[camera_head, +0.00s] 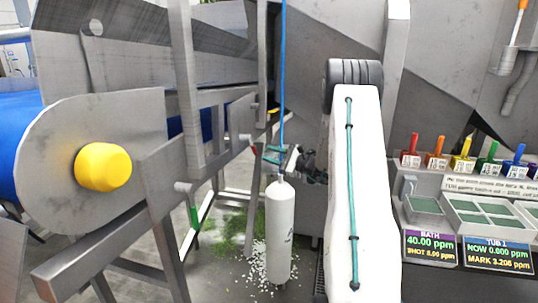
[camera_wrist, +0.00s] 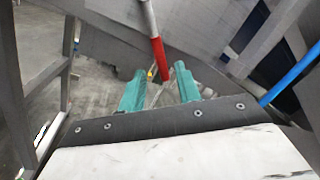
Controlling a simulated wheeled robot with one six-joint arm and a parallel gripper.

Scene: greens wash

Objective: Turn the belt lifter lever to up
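A lever with a red grip (camera_head: 251,151) is on the grey frame left of centre. In the wrist view its red grip (camera_wrist: 158,62) hangs from a grey rod, its lower end between or just beyond my teal fingertips. My gripper (camera_head: 272,155) is open, with a gap between the fingers (camera_wrist: 159,72). I cannot tell whether a finger touches the grip. A second lever with a green grip (camera_head: 194,217) hangs lower left on the frame. No label showing which one is the belt lifter lever is readable.
A blue line (camera_head: 283,70) runs down beside my gripper towards a white cylinder (camera_head: 280,235). Grey frame bars and a yellow roller cap (camera_head: 103,167) are at left. Colour-handled items, trays and a display (camera_head: 430,246) are at right. Green and white scraps litter the floor.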

